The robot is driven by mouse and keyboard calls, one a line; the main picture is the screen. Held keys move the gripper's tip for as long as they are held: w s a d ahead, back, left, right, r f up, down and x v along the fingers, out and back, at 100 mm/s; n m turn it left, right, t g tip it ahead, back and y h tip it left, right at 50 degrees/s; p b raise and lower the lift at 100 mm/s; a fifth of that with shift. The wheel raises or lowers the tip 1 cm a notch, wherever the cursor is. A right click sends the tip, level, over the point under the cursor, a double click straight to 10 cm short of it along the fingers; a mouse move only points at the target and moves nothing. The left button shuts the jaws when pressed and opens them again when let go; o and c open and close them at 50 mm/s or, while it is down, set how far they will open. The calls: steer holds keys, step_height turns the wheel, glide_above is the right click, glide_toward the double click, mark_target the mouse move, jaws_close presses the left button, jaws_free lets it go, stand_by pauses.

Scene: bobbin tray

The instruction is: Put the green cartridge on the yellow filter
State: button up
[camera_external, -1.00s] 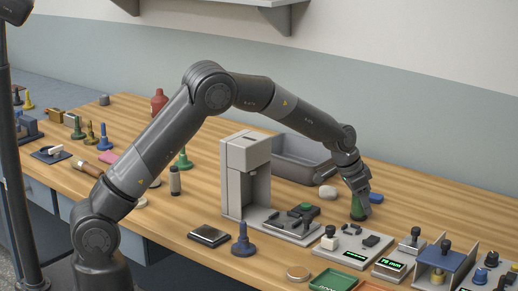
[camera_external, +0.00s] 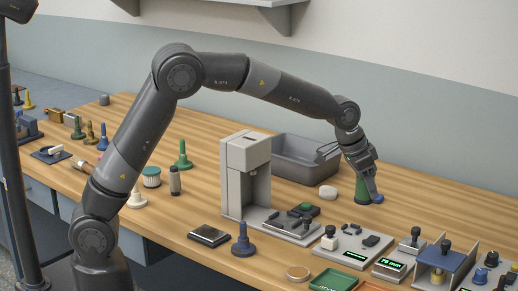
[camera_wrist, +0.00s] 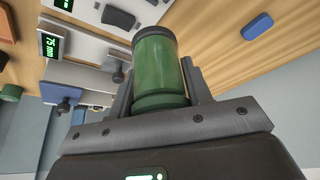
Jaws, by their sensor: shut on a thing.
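The green cartridge (camera_external: 361,190) is a green cylinder with a dark end band. In the wrist view the cartridge (camera_wrist: 158,70) sits between the two fingers. My gripper (camera_external: 364,176) is shut on it, to the right of the grey bin; whether the cartridge touches the table I cannot tell. I cannot make out a yellow filter for certain. A small yellow piece with a wide base (camera_external: 28,100) stands at the far left, and a teal ribbed cylinder (camera_external: 151,177) stands near my arm.
A blue block (camera_wrist: 257,26) lies close to the cartridge. A grey press-like machine (camera_external: 240,170), a grey bin (camera_external: 300,158) and a white lump (camera_external: 328,192) stand to the left. Devices with displays (camera_external: 350,242) fill the front right. The table's back right is clear.

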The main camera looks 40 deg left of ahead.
steer(key=w+a+r+n+y, duration=0.1)
steer(key=w+a+n, duration=0.1)
steer(key=w+a, duration=0.5)
steer(key=w+a+r+n+t, duration=0.15)
steer(key=w+a, duration=0.25)
steer(key=a, duration=0.7)
steer(key=w+a+r+n+g+y, duration=0.15)
steer(key=w+a, duration=0.35)
steer(key=a, duration=0.5)
steer(key=w+a+r+n+t+y, duration=0.15)
steer(key=a+n, duration=0.25)
steer(key=a, duration=1.6)
steer(key=shift+n+g, duration=0.25)
steer(key=shift+n, duration=0.05)
steer(key=w+a+f, duration=0.1)
steer(key=a+f, duration=0.1)
steer(key=a, duration=0.1)
steer(key=w+a+f, duration=0.2)
steer(key=a, duration=0.1)
steer(key=w+a+f, duration=0.1)
steer(key=a+f, duration=0.1)
steer(key=a, duration=0.2)
steer(key=shift+w+f, duration=0.15)
steer(key=shift+f, duration=0.2)
steer(key=shift+w+a+f, duration=0.1)
steer(key=shift+a+f, duration=0.25)
steer(key=shift+a, duration=0.05)
steer(key=shift+f, duration=1.9)
